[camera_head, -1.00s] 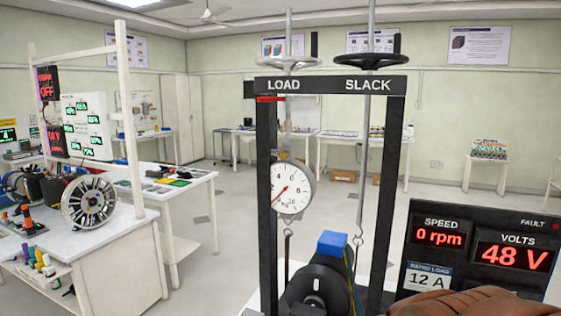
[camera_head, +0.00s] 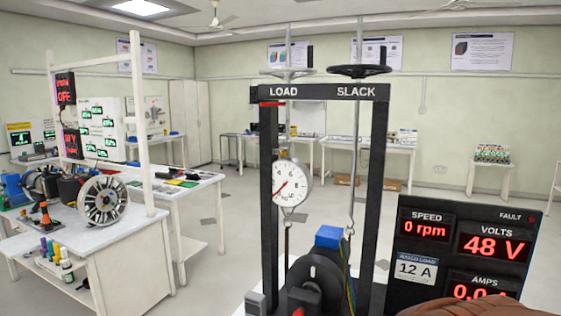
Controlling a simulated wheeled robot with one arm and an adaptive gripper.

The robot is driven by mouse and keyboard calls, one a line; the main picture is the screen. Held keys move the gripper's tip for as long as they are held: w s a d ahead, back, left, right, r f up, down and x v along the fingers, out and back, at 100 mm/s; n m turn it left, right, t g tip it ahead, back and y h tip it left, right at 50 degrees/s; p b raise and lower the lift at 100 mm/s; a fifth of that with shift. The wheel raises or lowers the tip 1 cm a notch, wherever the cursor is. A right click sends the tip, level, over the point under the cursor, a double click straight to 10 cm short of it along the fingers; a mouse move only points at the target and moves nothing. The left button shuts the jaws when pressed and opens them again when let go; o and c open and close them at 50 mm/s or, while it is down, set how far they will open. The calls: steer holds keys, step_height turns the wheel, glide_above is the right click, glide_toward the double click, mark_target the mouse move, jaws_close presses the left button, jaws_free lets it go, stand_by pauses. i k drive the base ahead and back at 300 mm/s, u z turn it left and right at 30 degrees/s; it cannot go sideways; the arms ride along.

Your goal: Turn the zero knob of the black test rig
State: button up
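The black test rig (camera_head: 268,190) stands in front of me, a tall frame with LOAD and SLACK on its top bar. Two handwheels sit above the bar: a LOAD wheel (camera_head: 288,73) and a SLACK wheel (camera_head: 357,71). A round white dial gauge (camera_head: 291,183) with a red needle hangs on the left side inside the frame. I cannot make out which part is the zero knob. Below are a dark round drum (camera_head: 315,277) and a blue block (camera_head: 328,236). The bottom of the rig is cut off by the picture edge. My gripper is not in view.
A black display panel (camera_head: 400,272) at right reads 0 rpm and 48 V. A brown rounded shape (camera_head: 470,307) covers its lower edge; I cannot tell what it is. A white bench (camera_head: 115,240) with a spoked wheel (camera_head: 103,202) stands at left. Open floor lies behind the rig.

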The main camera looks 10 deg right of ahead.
mark_target(283, 153)
steer(key=z, duration=0.1)
steer(key=i, duration=0.35)
steer(key=u, duration=1.85)
